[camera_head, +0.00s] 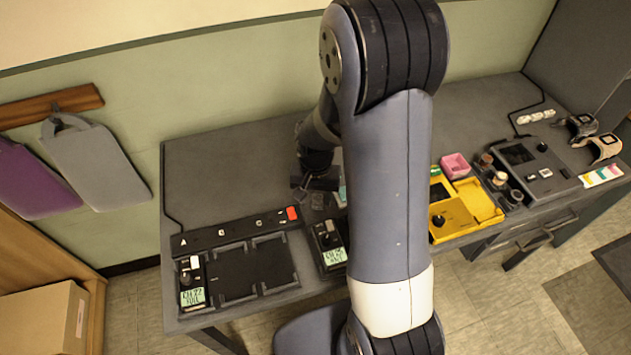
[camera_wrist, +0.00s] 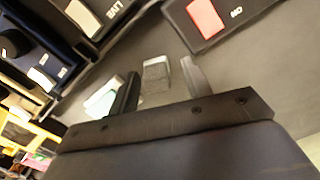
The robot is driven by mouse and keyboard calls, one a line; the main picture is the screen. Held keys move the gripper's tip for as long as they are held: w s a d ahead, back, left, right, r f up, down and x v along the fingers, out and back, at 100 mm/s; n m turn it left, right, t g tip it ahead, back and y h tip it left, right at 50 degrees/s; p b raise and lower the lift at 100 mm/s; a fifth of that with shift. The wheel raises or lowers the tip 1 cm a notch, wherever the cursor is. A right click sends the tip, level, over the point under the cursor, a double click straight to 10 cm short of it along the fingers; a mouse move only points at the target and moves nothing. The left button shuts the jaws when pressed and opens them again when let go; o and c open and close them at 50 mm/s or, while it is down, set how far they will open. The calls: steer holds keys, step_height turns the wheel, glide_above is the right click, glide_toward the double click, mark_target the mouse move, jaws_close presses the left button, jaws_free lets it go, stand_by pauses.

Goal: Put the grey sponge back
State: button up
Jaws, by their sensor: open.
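In the wrist view a small grey block with a pale end, which looks like the grey sponge (camera_wrist: 156,74), sits between the two fingers of my gripper (camera_wrist: 161,72). The fingers are open, with a gap visible on at least the right side. I cannot tell whether the left finger touches it. A pale, teal-tinged block (camera_wrist: 103,98) lies just outside the left finger. In the head view my gripper (camera_head: 316,183) is low over the grey table, behind the black labelled strip. My arm hides much of the table there, and the sponge is not clear in that view.
The black strip (camera_head: 235,231) with a red block and a black tray (camera_head: 252,270) lie at the front left. Radio-like units stand beside the tray, one on each side (camera_head: 191,284). A yellow case (camera_head: 480,203) and pink box (camera_head: 455,166) are right of my arm. The back-left table is clear.

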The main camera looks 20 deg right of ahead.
mark_target(316, 196)
step_height(316, 196, up, 12)
stand_by(0.4)
steer(key=shift+c, duration=0.6)
stand_by(0.8)
